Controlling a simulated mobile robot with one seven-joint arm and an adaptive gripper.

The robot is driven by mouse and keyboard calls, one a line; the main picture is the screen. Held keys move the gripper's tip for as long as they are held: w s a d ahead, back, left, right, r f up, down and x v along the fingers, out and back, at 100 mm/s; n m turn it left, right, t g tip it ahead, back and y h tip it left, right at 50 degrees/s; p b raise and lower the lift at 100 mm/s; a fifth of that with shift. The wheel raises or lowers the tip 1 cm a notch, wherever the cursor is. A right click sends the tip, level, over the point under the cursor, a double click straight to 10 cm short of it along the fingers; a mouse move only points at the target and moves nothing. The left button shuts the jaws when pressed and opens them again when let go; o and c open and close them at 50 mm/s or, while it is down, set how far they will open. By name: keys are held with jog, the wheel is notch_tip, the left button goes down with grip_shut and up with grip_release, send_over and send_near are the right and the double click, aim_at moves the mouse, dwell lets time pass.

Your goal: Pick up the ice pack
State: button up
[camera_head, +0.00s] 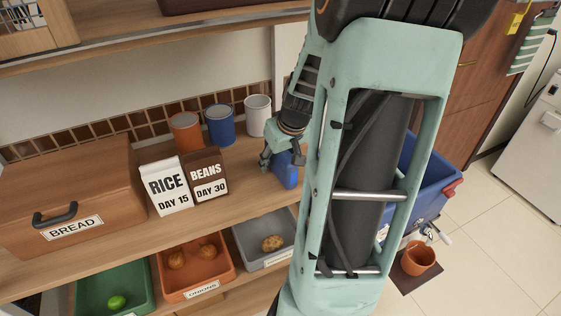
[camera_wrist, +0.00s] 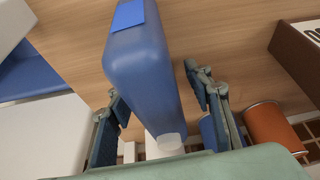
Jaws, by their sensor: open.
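The ice pack (camera_head: 287,172) is a blue, rounded block standing on the wooden shelf top, near its right end. In the wrist view the ice pack (camera_wrist: 143,75) fills the middle, with a brighter blue patch at its upper end. My gripper (camera_head: 281,158) is over it, pointing down. In the wrist view my gripper (camera_wrist: 153,84) has its fingers spread, one on each side of the ice pack. A gap shows on the right side; contact on the left is unclear. My gripper partly hides the ice pack in the head view.
White (camera_head: 258,116), blue (camera_head: 220,125) and orange (camera_head: 186,133) cups stand behind, left. Rice (camera_head: 167,188) and beans (camera_head: 207,176) packages and a bread box (camera_head: 75,190) are further left. Produce bins sit below. A blue cooler (camera_head: 431,185) is right of my arm.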

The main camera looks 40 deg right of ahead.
jog(key=shift+f, duration=0.25)
jog(key=shift+c, duration=0.5)
grip_shut()
